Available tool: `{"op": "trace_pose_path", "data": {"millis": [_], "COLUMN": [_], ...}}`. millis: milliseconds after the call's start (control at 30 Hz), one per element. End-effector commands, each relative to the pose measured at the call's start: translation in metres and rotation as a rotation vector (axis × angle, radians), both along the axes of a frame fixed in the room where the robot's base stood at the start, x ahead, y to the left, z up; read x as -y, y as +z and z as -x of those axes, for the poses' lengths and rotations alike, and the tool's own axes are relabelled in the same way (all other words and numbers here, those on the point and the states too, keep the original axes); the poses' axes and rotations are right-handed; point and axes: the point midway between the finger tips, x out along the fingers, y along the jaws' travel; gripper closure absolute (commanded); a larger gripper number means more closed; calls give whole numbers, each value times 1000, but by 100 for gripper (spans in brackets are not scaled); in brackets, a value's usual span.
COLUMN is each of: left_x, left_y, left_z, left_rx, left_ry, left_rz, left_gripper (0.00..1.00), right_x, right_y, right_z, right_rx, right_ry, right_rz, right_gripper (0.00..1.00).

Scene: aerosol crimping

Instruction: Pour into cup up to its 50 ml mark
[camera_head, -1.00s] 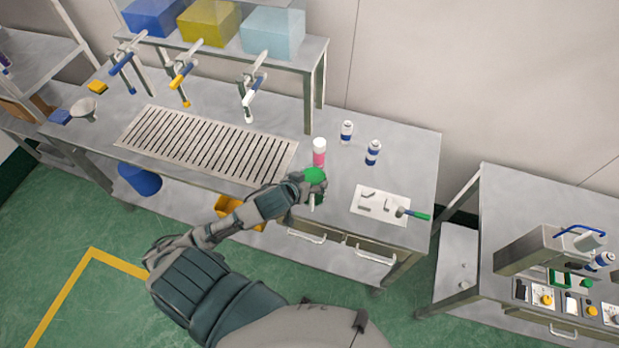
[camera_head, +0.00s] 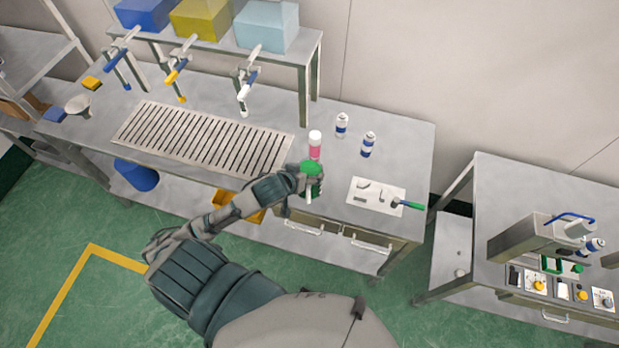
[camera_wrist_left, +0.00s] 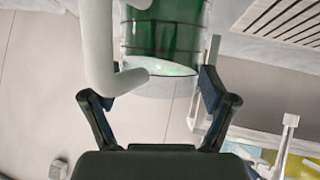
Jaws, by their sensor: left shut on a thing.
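My left gripper (camera_head: 300,180) is shut on a clear vessel with green contents (camera_head: 311,172), held at the front edge of the workbench. In the left wrist view the vessel (camera_wrist_left: 165,40) shows dark bands and a pale curved handle (camera_wrist_left: 100,45), with my left fingers (camera_wrist_left: 160,85) around its lower part. It looks tilted, but I cannot tell how far. A pink bottle with a white cap (camera_head: 315,146) stands just behind it. I cannot make out a separate cup or a 50 ml mark. My right gripper is not in view.
Two white and blue bottles (camera_head: 342,125) (camera_head: 367,145) stand behind to the right. A white mat (camera_head: 365,184) holds small parts and a green-handled tool (camera_head: 410,205). A slotted grate (camera_head: 200,138) lies left, below three taps. A machine (camera_head: 530,235) stands on the right table.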

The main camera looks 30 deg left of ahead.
Motion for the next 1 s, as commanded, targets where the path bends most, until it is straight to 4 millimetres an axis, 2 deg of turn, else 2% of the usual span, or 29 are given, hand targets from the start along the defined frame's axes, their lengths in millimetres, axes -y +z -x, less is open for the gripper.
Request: {"op": "trace_pose_path", "data": {"millis": [100,1000], "left_x": [-1,-2], "left_y": [7,-4], "left_z": [-3,-4], "left_rx": [-35,-135], "left_ry": [-1,-1], "left_rz": [23,77], "left_gripper": [85,85], "right_x": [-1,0], "right_y": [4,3], "right_z": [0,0], "right_rx": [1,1], "right_ry": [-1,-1], "right_rz": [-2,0], "right_gripper": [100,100]}}
